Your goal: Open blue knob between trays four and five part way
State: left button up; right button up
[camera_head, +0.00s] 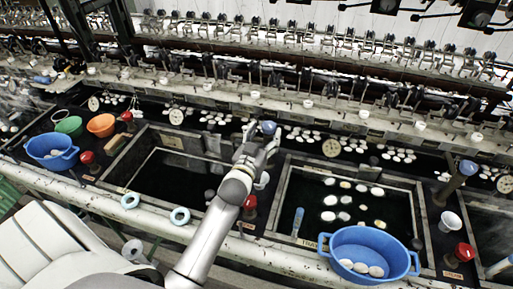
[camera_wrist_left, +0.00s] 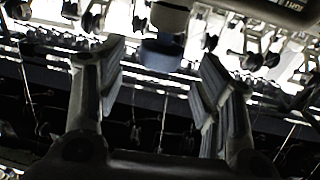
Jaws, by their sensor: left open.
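A blue knob (camera_head: 268,127) stands between two dark water basins, the left basin (camera_head: 126,152) and the right basin (camera_head: 424,213). My left gripper (camera_head: 262,134) is open, with its fingertips close to this knob in the head view. In the left wrist view, the blue knob (camera_wrist_left: 161,56) appears between the two spread fingers of the gripper (camera_wrist_left: 160,62), beyond them. Whether a finger touches it I cannot tell. The forearm and gripper hide the knob's post. Another blue knob (camera_head: 468,167) stands right of the right basin. My right gripper is not in view.
A red knob (camera_head: 250,202) stands beside my left forearm. A blue tub (camera_head: 368,242) with pale cocoons sits on the front edge, and another blue tub (camera_head: 52,148) stands at left. Reeling machinery lines the back.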

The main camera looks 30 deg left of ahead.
pick_arm(q)
jog(key=s+d, duration=0.1)
jog(key=s, duration=0.6)
jog(key=shift+s, duration=0.25)
